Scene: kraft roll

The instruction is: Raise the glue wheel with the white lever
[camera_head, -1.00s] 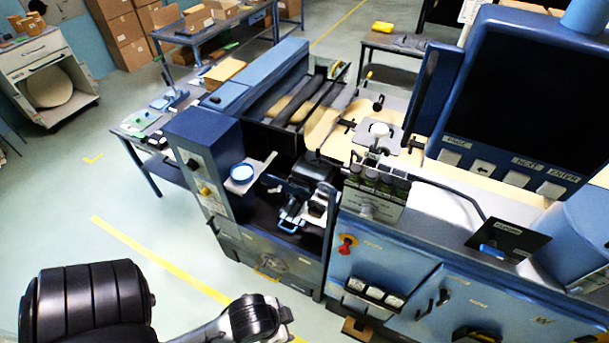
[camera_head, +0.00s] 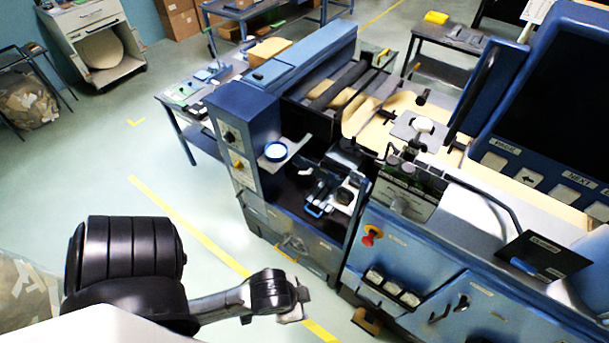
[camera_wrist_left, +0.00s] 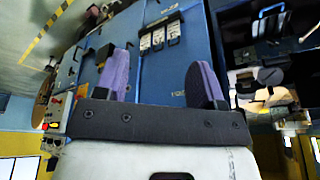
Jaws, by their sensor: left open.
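The glue section is likely the open dark bay of the blue machine in the head view, where a dark mechanism (camera_head: 325,188) with pale parts and a blue handle sits. I cannot make out the glue wheel or tell for certain which part is the white lever. My left arm reaches in low at the left, apart from the machine. In the left wrist view my left gripper (camera_wrist_left: 163,82) has its two purple fingers wide apart with nothing between them. My right gripper is not in view.
A red knob (camera_head: 371,235) and several switches are on the machine's front. A large dark screen (camera_head: 560,110) stands at the right. Pale floor with a yellow line (camera_head: 190,230) lies clear in front.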

